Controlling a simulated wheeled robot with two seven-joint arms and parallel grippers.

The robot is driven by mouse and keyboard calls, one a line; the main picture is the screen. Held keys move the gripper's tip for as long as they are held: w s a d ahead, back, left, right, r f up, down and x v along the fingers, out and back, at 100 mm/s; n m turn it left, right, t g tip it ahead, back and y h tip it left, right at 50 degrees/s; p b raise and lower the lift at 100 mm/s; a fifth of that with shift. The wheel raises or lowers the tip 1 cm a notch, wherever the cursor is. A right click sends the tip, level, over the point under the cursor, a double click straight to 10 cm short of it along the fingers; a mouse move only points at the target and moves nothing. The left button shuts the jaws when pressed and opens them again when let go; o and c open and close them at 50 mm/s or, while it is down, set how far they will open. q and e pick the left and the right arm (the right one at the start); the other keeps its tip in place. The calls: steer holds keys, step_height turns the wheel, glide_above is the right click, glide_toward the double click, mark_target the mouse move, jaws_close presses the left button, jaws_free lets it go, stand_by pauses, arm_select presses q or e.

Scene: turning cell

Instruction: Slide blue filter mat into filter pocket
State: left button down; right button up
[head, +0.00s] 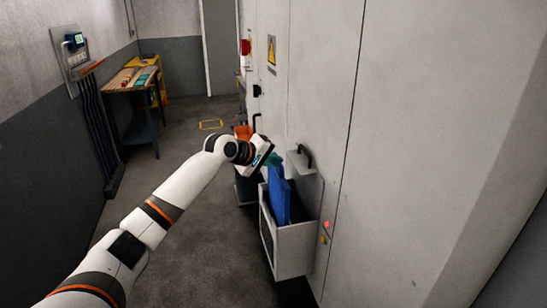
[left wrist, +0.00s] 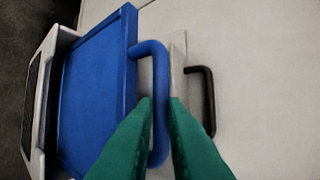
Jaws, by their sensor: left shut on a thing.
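The blue filter mat (head: 279,194) stands upright at the opening of the grey filter pocket (head: 294,247) on the cabinet wall, its lower part hidden behind the pocket's front wall. In the left wrist view the mat (left wrist: 100,88) lies within the pocket's rim (left wrist: 38,85), and its blue handle (left wrist: 160,100) runs between my green fingertips. My left gripper (head: 274,161) is at the top of the mat, shut on its handle; the fingers also show in the left wrist view (left wrist: 161,105). How deep the mat sits is hidden. My right gripper is not in view.
A flap with a dark handle (head: 305,155) stands beside the mat against the tall pale cabinet (head: 320,80). An orange object (head: 243,132) and a dark bin lie behind my left wrist. A workbench (head: 138,80) stands at the far left. The floor between is clear.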

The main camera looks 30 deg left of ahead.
arm_select(q)
steer(key=b, duration=0.3)
glide_above(276, 209)
steer(key=s, duration=0.1)
steer(key=shift+a+f, duration=0.15)
steer(key=shift+f, duration=3.5)
steer(key=shift+f+b, duration=1.95)
steer(key=shift+f, duration=3.3)
steer(key=c, duration=1.4)
jaws_free()
steer(key=shift+s, duration=0.1)
steer(key=b+v, duration=0.2)
steer(key=v, duration=1)
